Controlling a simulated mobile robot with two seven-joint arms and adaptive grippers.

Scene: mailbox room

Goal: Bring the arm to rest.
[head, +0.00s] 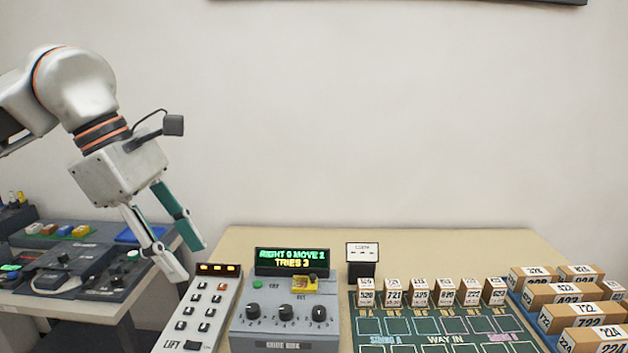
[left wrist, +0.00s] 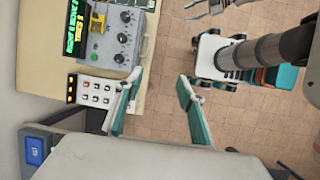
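My left arm reaches in from the left in the head view. Its gripper (head: 190,262) hangs tilted down in the air, left of the keypad panel, with its two white and teal fingers apart and nothing between them. In the left wrist view the same gripper (left wrist: 157,84) shows a wide gap between its fingers, with bare tiled floor behind. My right gripper is out of the head view. A pale claw-like part at the top edge of the left wrist view may be it, but it is cut off.
The tan table (head: 440,245) holds a keypad panel (head: 200,318), a grey code box (head: 285,325) with a lit display, a green sorting mat (head: 440,325) and several parcels (head: 580,315). A side desk (head: 50,300) with consoles stands at the left. The air above the table is clear.

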